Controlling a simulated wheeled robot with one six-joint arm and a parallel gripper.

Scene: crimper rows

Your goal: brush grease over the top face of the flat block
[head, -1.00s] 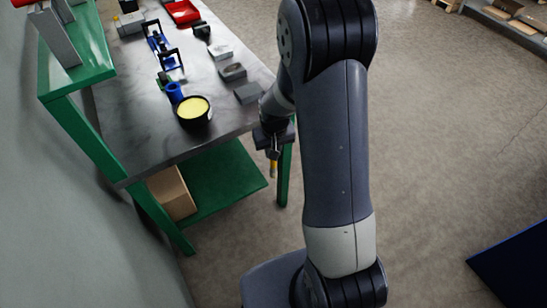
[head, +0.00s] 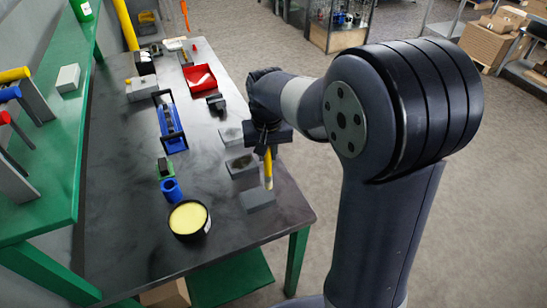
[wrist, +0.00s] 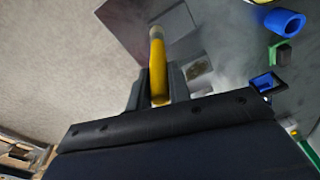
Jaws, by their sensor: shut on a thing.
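My gripper (head: 268,138) is shut on a brush with a yellow handle (head: 268,168) and a pale tip, pointing down near the table's right edge. The brush also shows in the wrist view (wrist: 158,68). A plain grey flat block (head: 258,200) lies just below the tip in the head view. In the wrist view this block (wrist: 178,20) is beside the tip; I cannot tell whether they touch. Two more grey blocks, a middle one (head: 241,166) and a farther one (head: 230,136), lie behind it in a row. A round black tin of yellow grease (head: 188,218) stands to the left.
A blue cylinder (head: 171,190) and a small green-based block (head: 166,168) stand behind the tin. A blue fixture (head: 171,128) and a red tray (head: 200,84) lie farther back. A green shelf (head: 35,140) borders the left. The dark tabletop (head: 125,215) is clear at front left.

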